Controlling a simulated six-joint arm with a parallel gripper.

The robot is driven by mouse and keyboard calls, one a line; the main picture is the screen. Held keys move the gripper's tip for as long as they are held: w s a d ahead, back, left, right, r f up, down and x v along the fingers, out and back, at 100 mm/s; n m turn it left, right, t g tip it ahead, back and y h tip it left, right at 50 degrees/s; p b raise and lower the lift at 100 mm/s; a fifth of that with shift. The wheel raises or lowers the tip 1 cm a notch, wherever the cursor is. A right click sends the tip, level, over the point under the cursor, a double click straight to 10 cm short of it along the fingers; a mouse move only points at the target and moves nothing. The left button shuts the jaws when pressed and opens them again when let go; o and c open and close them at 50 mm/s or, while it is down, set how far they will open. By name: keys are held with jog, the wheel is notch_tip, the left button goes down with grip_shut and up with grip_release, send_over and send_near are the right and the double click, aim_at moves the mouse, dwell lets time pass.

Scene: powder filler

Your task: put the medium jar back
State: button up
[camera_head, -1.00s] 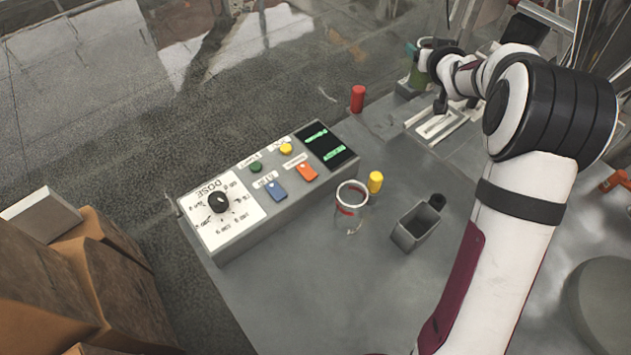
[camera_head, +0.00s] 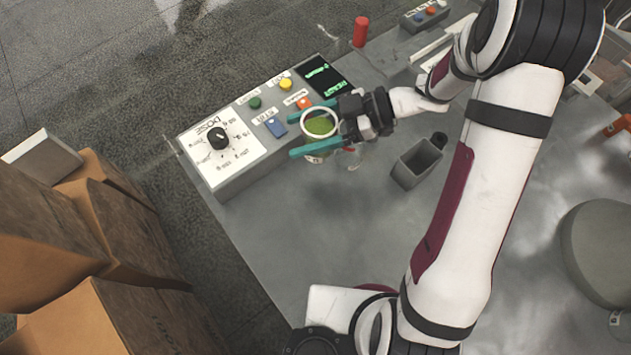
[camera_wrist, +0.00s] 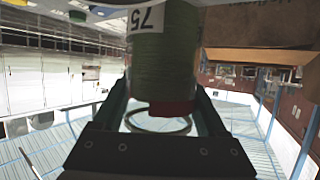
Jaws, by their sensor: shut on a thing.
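The jar's round open mouth faces the head camera. In the wrist view the held jar (camera_wrist: 163,55) appears upside down, with a "75" label, a red band and a clear ring-shaped rim; its other end is cut off by the picture's edge. A second clear glass jar (camera_head: 355,158) with some red on it shows just below my gripper, partly hidden by it. I cannot tell from size which jar is the medium one.
The control panel (camera_head: 240,160) with dose knob, coloured buttons and display lies left of and behind the held jar. A grey open bin (camera_head: 415,165) stands to the right. A red cylinder (camera_head: 361,32) stands at the back. The table front is mostly clear.

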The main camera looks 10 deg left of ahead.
jog(key=s+d, duration=0.6)
jog(key=w+d+m+t, duration=0.3)
jog(key=d+m+t, duration=0.1)
jog(key=d, duration=0.1)
jog(key=a+f, duration=1)
jog(key=a, duration=0.1)
jog(key=shift+w+a+f, duration=0.1)
jog(key=shift+a+f, duration=0.1)
jog(key=shift+f, duration=0.1)
jog(key=shift+f, duration=0.15)
jog(key=o, duration=1.6)
